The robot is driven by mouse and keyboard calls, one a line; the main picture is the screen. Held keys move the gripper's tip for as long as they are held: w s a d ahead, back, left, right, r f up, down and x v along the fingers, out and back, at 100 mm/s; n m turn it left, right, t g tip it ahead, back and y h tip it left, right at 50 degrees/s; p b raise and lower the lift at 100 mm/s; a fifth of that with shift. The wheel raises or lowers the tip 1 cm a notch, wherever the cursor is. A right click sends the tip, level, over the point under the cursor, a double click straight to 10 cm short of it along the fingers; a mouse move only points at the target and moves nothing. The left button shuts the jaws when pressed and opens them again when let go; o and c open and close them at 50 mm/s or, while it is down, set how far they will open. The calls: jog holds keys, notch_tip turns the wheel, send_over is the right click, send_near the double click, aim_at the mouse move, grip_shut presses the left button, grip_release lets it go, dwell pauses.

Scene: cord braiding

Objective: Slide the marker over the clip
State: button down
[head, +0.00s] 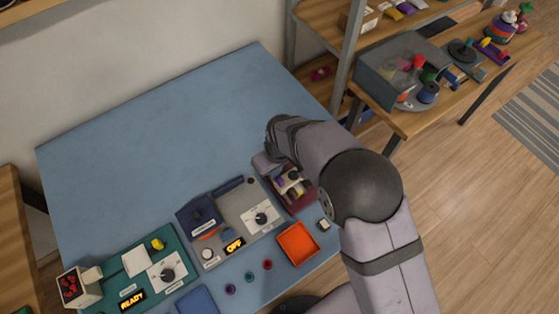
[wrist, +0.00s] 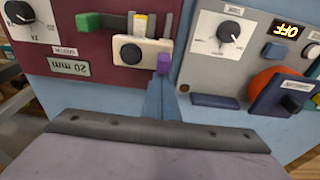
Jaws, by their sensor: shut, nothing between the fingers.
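A maroon station (wrist: 100,55) fills the upper left of the wrist view, with a cream block bearing a dark round knob (wrist: 131,53). A small purple piece (wrist: 163,64) sits at the block's right end, and a green piece (wrist: 88,21) lies to its left. A yellow-and-white upright part (wrist: 141,24) stands behind the block. I cannot tell which of these is the marker or the clip. My gripper (wrist: 161,86) is shut and empty, its tips just below the purple piece; contact is unclear. In the head view the maroon station (head: 303,207) is partly hidden by my arm.
A grey station (head: 235,205) with a dial and an OFF display stands left of the maroon one. An orange tray (head: 297,244) lies in front. A green station (head: 140,262) showing READY is farther left. The back of the blue table (head: 150,130) is clear.

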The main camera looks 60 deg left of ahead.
aim_at(281, 180)
jog(key=shift+d+p, duration=0.4)
jog(key=shift+d, duration=1.2)
jog(key=shift+a, duration=0.2)
jog(key=shift+a, duration=0.4)
notch_tip(281, 180, up, 11)
jog(key=p, duration=0.6)
jog(key=shift+p, duration=0.35)
